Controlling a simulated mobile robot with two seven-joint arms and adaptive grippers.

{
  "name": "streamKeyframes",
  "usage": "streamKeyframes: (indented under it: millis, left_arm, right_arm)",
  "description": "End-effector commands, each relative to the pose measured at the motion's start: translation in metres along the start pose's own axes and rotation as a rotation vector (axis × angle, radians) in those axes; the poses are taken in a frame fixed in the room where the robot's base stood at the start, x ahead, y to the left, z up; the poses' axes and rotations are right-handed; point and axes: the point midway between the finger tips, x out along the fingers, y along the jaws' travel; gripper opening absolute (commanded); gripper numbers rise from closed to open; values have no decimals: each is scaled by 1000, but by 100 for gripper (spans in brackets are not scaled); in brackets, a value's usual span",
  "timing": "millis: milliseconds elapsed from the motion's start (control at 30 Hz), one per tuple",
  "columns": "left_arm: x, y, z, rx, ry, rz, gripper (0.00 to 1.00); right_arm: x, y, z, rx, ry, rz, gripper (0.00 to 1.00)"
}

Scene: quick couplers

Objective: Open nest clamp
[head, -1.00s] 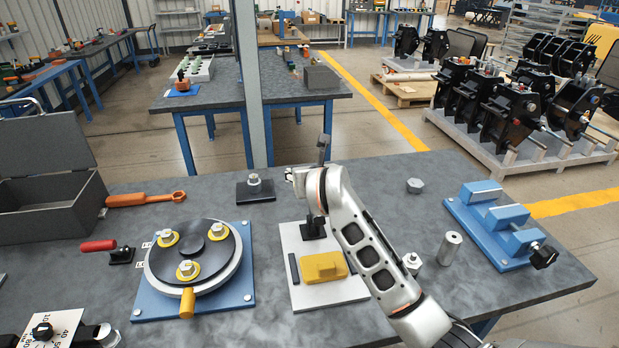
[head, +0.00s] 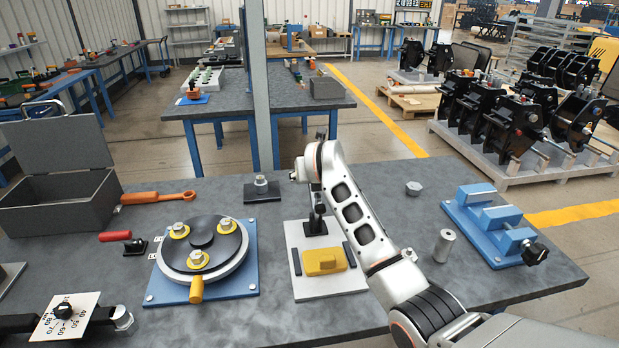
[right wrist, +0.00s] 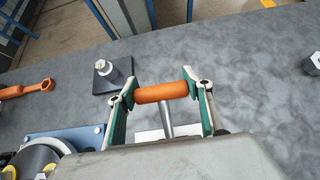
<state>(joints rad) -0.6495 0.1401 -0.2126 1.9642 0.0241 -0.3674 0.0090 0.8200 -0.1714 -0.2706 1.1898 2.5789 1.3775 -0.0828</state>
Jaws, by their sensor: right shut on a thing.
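The nest is a light plate (head: 331,286) on the table, with a yellow part (head: 324,261) between dark strips. The black nest clamp (head: 316,224) stands at its back edge, with an upright post partly behind my right arm. In the right wrist view, the clamp's orange handle (right wrist: 152,94) lies across between the green-padded fingers of my right gripper (right wrist: 161,88), which is shut on it. A grey rod runs down from the handle. In the head view, my wrist hides the handle, and whether the clamp holds the part cannot be told. My left gripper is not in view.
A blue-based round fixture (head: 203,250) with yellow-ringed bolts is left of the nest. A black block with a stud (head: 262,188) stands behind. An orange wrench (head: 158,197) and grey toolbox (head: 62,204) are farther left. A blue vise-like block (head: 490,225) is at right.

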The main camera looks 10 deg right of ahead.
Motion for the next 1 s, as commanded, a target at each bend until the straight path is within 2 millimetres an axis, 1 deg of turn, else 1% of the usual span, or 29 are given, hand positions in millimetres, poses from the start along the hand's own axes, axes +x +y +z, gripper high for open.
streamKeyframes:
  millis: [33,233,267,300,333,667,767,867,1000]
  left_arm:
    - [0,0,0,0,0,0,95]
    - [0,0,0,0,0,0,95]
    - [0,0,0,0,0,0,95]
    - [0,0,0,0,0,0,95]
    - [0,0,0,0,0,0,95]
    - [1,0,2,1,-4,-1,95]
    - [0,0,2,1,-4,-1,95]
    - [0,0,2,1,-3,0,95]
    - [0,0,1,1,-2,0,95]
  right_arm:
    - [-1,0,3,0,-5,0,12]
    - [-1,0,2,0,-5,-1,12]
    - [-1,0,2,0,-5,-1,53]
    - [-1,0,2,0,-5,-1,63]
    - [-1,0,2,0,-5,-1,68]
    - [0,0,0,0,-2,-1,68]
    - [-4,0,0,1,-1,0,68]
    - [-12,0,0,0,-2,1,68]
    - [-33,0,0,2,-3,2,68]
